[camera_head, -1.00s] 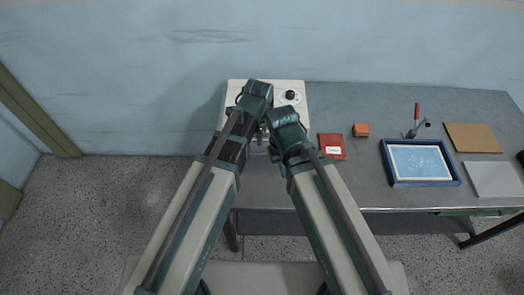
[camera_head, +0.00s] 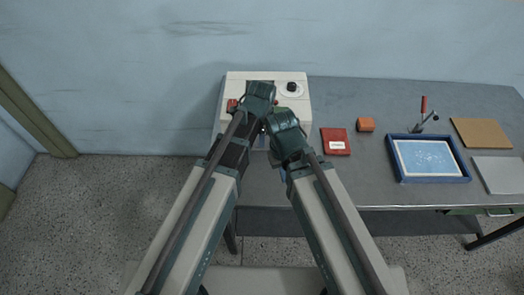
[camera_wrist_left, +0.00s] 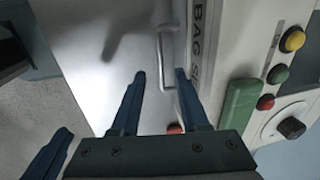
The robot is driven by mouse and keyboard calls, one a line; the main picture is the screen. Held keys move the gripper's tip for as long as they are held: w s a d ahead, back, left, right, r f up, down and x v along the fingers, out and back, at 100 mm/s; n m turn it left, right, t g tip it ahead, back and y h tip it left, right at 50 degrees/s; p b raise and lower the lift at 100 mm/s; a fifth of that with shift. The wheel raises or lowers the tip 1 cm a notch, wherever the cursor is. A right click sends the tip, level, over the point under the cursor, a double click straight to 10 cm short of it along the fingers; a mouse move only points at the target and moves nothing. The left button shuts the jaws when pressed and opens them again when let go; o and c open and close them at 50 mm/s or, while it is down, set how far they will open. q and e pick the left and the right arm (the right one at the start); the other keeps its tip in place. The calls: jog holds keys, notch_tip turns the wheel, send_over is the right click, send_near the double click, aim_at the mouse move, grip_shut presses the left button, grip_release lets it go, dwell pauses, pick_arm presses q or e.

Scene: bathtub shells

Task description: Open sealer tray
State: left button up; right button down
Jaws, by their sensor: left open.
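The bag sealer (camera_head: 232,82) is a white box with a black knob, at the back left of the table, largely hidden by my arms. In the left wrist view its panel (camera_wrist_left: 225,50) carries "BAG S" lettering and coloured buttons. Beside the panel is a pale metallic face (camera_wrist_left: 95,60) with a slim bar handle (camera_wrist_left: 163,60), which I take for the tray. My left gripper (camera_wrist_left: 160,75) is open. Its fingertips appear on either side of the handle's lower end; contact cannot be told. My right gripper (camera_head: 283,168) is beside the left, its jaws mostly hidden.
Right of the sealer lie a red packet (camera_head: 335,141), an orange block (camera_head: 366,124), a blue-framed tray (camera_head: 402,178), a red-handled clamp (camera_head: 424,108), a brown board (camera_head: 480,133) and a grey plate (camera_head: 497,174). A blue finger (camera_wrist_left: 48,155) shows close to my left gripper.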

aim_at(262, 149)
pick_arm(q)
jog(key=f+b, duration=0.2)
jog(key=w+f+b, duration=0.1)
jog(key=f+b, duration=0.3)
jog(key=f, duration=0.1)
jog(key=shift+w+f, duration=0.1)
jog(key=shift+w, duration=0.05)
pick_arm(e)
notch_tip(262, 149, down, 7)
jog(key=shift+f, duration=0.1)
pick_arm(q)
grip_shut()
dwell(0.8)
